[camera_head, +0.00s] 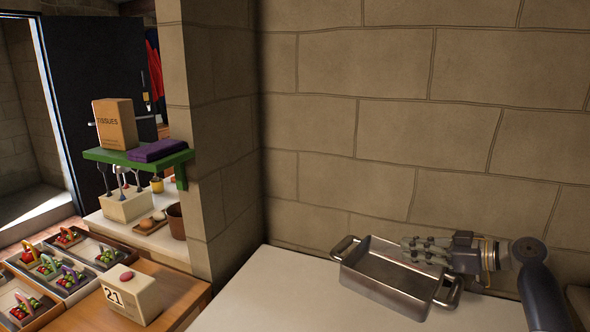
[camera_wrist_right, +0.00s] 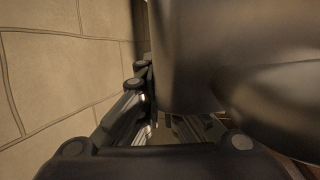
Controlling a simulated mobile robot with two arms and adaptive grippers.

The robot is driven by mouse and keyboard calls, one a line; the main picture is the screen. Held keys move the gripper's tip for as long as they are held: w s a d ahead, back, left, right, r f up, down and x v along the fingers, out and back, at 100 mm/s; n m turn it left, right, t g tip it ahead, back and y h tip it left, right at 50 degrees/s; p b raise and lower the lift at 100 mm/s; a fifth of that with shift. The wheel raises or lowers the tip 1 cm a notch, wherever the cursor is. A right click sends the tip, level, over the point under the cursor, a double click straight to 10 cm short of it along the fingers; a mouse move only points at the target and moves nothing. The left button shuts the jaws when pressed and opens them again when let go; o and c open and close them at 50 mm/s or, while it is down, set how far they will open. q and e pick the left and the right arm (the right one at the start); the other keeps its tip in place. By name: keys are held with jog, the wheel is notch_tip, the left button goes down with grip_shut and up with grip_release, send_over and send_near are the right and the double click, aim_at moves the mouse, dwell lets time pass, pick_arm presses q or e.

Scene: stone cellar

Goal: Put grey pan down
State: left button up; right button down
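The grey pan (camera_head: 383,297) is a deep rectangular metal pan with a loop handle at each end. In the head view it is upright and level over the right part of the white counter; I cannot tell whether its base touches the top. My right gripper (camera_head: 412,247) comes in from the right, its fingers along the pan's back rim near the right end. In the right wrist view the pan (camera_wrist_right: 195,60) fills the upper right, and the right gripper (camera_wrist_right: 160,128) looks closed on its wall, partly hidden by it. My left gripper is not in view.
The white counter (camera_head: 262,295) is bare left of the pan, and a stone wall (camera_head: 330,140) rises close behind. At left are a green shelf (camera_head: 122,158) with a tissue box (camera_head: 115,123), a wooden table (camera_head: 178,292) with a calendar block (camera_head: 131,297), and vegetable crates (camera_head: 82,240).

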aim_at(401, 303)
jog(key=shift+n+g+y, duration=0.3)
jog(key=shift+n+g, duration=0.1)
jog(key=shift+g, duration=0.1)
jog(key=s+a+f, duration=0.1)
jog(key=s+a, duration=0.1)
jog(key=s, duration=0.1)
jog(key=s+a+f, duration=0.2)
jog(key=s, duration=0.2)
jog(key=s+a+f, duration=0.2)
jog(key=s, duration=0.2)
jog(key=shift+s+f, duration=0.2)
jog(key=s+a, duration=0.3)
jog(key=s, duration=1.4)
jog(key=shift+f, duration=0.2)
jog(key=shift+t, duration=0.3)
